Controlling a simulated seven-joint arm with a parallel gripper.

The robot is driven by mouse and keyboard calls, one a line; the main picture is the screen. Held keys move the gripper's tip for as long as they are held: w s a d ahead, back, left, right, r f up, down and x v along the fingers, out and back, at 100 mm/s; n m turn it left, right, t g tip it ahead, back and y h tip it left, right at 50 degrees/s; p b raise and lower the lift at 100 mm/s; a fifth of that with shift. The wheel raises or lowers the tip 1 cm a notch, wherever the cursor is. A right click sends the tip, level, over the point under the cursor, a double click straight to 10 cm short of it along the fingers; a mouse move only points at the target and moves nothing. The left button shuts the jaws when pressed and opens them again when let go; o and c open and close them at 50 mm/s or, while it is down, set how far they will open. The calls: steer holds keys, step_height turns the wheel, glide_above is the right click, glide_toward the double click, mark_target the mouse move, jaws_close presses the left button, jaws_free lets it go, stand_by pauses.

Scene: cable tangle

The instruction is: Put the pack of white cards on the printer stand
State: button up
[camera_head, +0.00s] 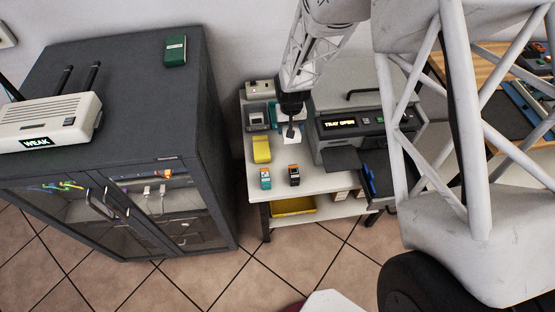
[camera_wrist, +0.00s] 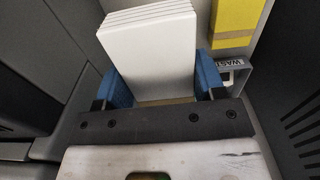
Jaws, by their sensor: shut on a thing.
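The pack of white cards (camera_wrist: 150,50) is between the two blue fingers of my gripper (camera_wrist: 163,82) in the wrist view, its layered edges showing at the top. My gripper (camera_head: 291,131) is shut on it. In the head view the gripper is over the back part of the printer stand (camera_head: 318,181), just left of the printer. Part of the white pack (camera_head: 291,141) shows below the dark gripper there. I cannot tell whether the pack touches the stand top.
The grey printer (camera_head: 345,145), with a lit display, stands to the right. A yellow box (camera_head: 261,149) and two small packs, teal (camera_head: 265,178) and black (camera_head: 294,175), are on the stand. A bin labelled WASTE (camera_wrist: 230,64) is beside the gripper. A dark cabinet (camera_head: 130,85) stands left.

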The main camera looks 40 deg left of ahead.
steer(key=shift+f, duration=0.1)
glide_above(289, 149)
steer(key=shift+a+f, duration=0.1)
steer(key=shift+f, duration=2.9)
steer(key=shift+f, duration=1.9)
steer(key=shift+f, duration=0.1)
steer(key=o, duration=1)
steer(key=shift+r, duration=6.15)
